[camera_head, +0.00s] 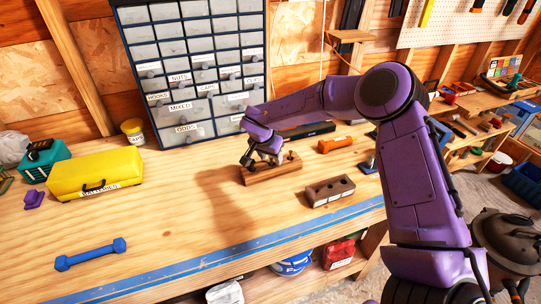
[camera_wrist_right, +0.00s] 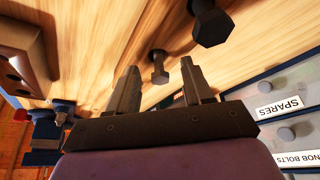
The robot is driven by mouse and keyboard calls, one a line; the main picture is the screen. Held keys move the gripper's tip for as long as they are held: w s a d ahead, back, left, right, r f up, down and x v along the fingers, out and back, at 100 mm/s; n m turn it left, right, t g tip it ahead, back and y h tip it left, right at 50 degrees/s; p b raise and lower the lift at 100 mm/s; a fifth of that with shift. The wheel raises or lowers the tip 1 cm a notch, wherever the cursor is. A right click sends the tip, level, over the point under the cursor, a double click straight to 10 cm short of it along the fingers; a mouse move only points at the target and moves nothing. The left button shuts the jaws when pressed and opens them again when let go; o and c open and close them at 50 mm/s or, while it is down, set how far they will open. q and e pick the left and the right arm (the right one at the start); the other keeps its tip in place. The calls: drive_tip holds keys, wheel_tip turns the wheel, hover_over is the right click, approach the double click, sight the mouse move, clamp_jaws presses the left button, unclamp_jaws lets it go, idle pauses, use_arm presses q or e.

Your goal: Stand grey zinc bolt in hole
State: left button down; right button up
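A wooden rack (camera_head: 262,178) stands on the bench under my right gripper (camera_head: 265,158). In the right wrist view, a grey hex-headed bolt (camera_wrist_right: 159,70) stands upright, seen beyond and between the fingertips. A larger dark bolt (camera_wrist_right: 211,26) stands beside it. My right gripper (camera_wrist_right: 160,88) is open, with its fingers apart and nothing held. A second wooden block with holes (camera_head: 330,190) lies to the right and nearer the bench edge. It also shows at the left of the right wrist view (camera_wrist_right: 20,60). My left gripper is not in view.
A drawer cabinet (camera_head: 185,65) stands behind the rack. A yellow case (camera_head: 95,174) and a blue dumbbell-shaped piece (camera_head: 90,255) lie to the left. The front middle of the bench is clear.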

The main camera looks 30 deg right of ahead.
drive_tip(key=b+v, duration=0.2)
drive_tip(key=v, duration=0.8)
drive_tip(key=shift+r, duration=0.25)
